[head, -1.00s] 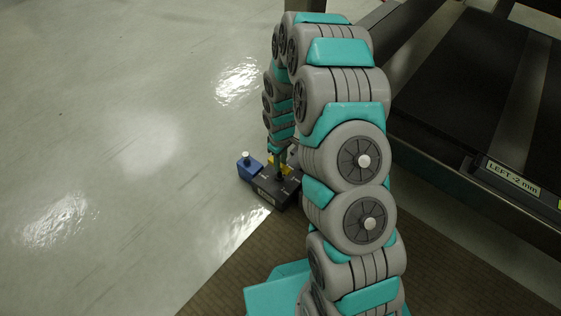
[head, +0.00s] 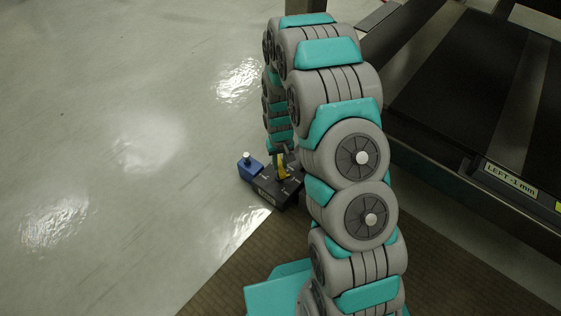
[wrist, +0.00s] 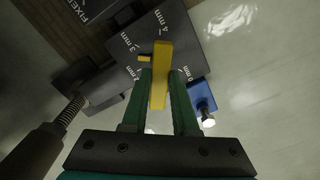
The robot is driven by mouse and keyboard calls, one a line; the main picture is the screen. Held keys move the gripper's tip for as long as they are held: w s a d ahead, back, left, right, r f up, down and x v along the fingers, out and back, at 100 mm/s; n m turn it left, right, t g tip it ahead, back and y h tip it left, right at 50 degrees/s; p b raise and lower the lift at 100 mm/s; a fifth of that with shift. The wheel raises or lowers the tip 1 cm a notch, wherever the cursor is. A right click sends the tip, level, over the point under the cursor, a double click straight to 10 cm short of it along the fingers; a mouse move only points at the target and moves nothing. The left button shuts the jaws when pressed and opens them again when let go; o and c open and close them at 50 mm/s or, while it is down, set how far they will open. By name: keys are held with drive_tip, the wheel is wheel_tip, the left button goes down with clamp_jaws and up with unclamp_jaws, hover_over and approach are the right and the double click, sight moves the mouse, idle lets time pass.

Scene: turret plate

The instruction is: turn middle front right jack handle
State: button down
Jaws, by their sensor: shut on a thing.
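The yellow jack handle (wrist: 161,68) stands on a black plate-like block (wrist: 190,48) with a ring of white mm marks. In the wrist view its long bar lies between the two green fingers of my gripper (wrist: 160,78), which are shut on it. A small yellow peg sticks out to its left, near the "3 mm" mark; the bar's far end is near "4 mm". The handle also shows in the head view (head: 283,168), beneath my gripper (head: 279,153). A sign on the dark frame (head: 510,179) reads "LEFT -1 mm".
A blue block with a white-topped post (head: 249,166) stands beside the black block; it shows in the wrist view too (wrist: 203,96). A dark threaded rod (wrist: 72,108) is at the left there. The large dark frame (head: 430,150) fills the right; pale floor (head: 120,130) is open left.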

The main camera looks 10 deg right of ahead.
drive_tip(key=m+p, duration=0.1)
drive_tip(key=m, duration=0.3)
drive_tip(key=shift+m, duration=0.3)
drive_tip(key=m, duration=0.2)
drive_tip(key=m+p, duration=0.1)
drive_tip(key=m, duration=0.1)
drive_tip(key=shift+w+a+r+m, duration=0.1)
drive_tip(key=shift+a+m, duration=0.05)
drive_tip(key=shift+m, duration=0.15)
drive_tip(key=m+p, duration=0.2)
drive_tip(key=m, duration=0.2)
drive_tip(key=shift+a+m+p, duration=0.1)
drive_tip(key=shift+m+p, duration=0.5)
drive_tip(key=shift+m, duration=1.2)
drive_tip(key=shift+w, duration=0.1)
drive_tip(key=c, duration=0.7)
unclamp_jaws()
drive_tip(key=shift+r, duration=3.85)
